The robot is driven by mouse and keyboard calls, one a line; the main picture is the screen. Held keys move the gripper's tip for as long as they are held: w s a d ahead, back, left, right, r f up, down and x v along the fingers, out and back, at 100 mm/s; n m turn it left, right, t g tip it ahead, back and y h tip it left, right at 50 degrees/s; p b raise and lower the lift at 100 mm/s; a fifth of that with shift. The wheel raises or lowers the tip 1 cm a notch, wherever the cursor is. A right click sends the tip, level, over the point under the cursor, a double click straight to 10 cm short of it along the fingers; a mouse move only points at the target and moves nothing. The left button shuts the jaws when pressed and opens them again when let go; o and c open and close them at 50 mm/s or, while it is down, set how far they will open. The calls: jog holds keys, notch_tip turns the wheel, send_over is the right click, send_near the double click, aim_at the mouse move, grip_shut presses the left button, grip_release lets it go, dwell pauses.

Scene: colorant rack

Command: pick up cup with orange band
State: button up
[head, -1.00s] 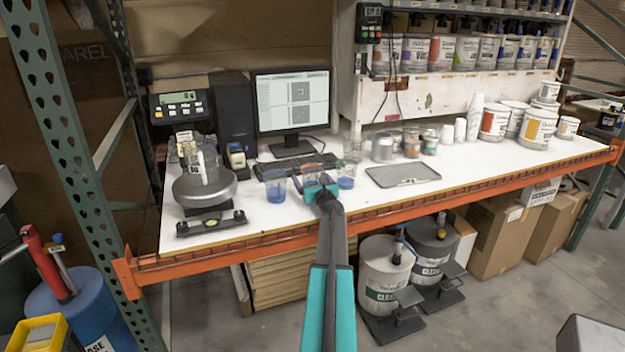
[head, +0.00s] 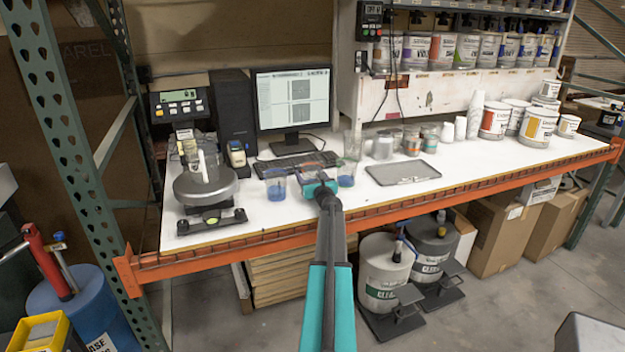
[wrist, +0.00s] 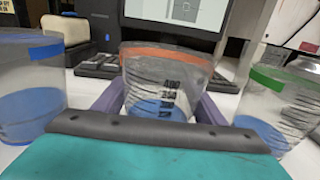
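The cup with the orange band (wrist: 165,85) is clear, upright, with dark measuring marks and blue liquid low inside. It stands in the middle of the wrist view; in the head view the cup (head: 311,169) is partly behind my gripper. My gripper (wrist: 165,100) has its purple fingers apart, one on each side of the cup. Whether they touch it cannot be told. The teal gripper body hides the cup's base. A blue-banded cup (wrist: 30,90) stands at left and a green-banded cup (wrist: 278,105) at right, both with blue liquid.
A keyboard (head: 290,163) and monitor (head: 292,100) stand behind the cups. A scale (head: 205,190) is at left, a grey tray (head: 403,173) at right. An orange beam (head: 250,236) runs along the table's front edge. Neighbouring cups leave little side room.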

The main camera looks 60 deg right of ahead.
aim_at(309, 166)
jog(key=c, duration=0.4)
jog(key=shift+o, duration=0.2)
jog(key=shift+r, duration=0.35)
jog(key=shift+r+b, duration=0.3)
jog(key=shift+r, duration=1.1)
jog(key=shift+s+a+r+b, duration=0.25)
jog(key=shift+s+a+b, duration=0.3)
jog(key=shift+s, duration=2)
jog(key=shift+s+a+r+b, duration=0.3)
jog(key=shift+s+a, duration=0.35)
jog(key=shift+s, duration=1.95)
jog(key=shift+s+a+r+b, duration=0.2)
jog(key=shift+s+a+b, duration=0.35)
jog(key=shift+s, duration=2)
jog(key=shift+s+a, duration=0.1)
jog(key=shift+s, duration=0.1)
